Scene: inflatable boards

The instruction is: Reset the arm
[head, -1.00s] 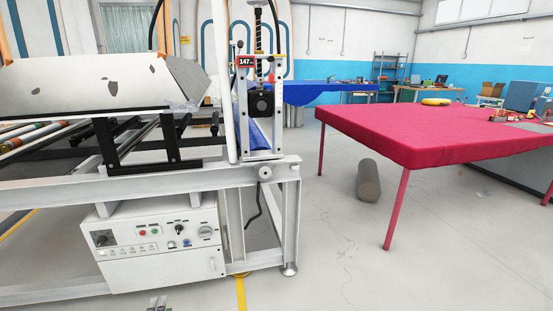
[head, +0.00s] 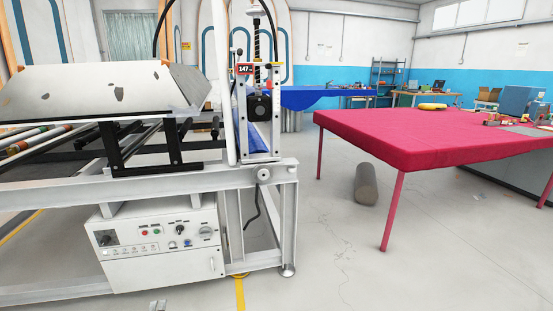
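Neither of my arms shows clearly in the head view. A small grey tip at the bottom edge, left of centre, looks like the end of my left gripper (head: 157,306). Too little of it shows to tell whether it is open or shut. It appears in front of the floor, below the white control box (head: 160,245), and nothing is seen in it. My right gripper is out of view.
A large white machine frame (head: 230,177) with rollers fills the left. A red-covered table (head: 420,138) stands at the right, with a grey roll (head: 366,185) beneath it. A blue-covered table (head: 310,97) is behind. Open floor (head: 335,260) lies between machine and red table.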

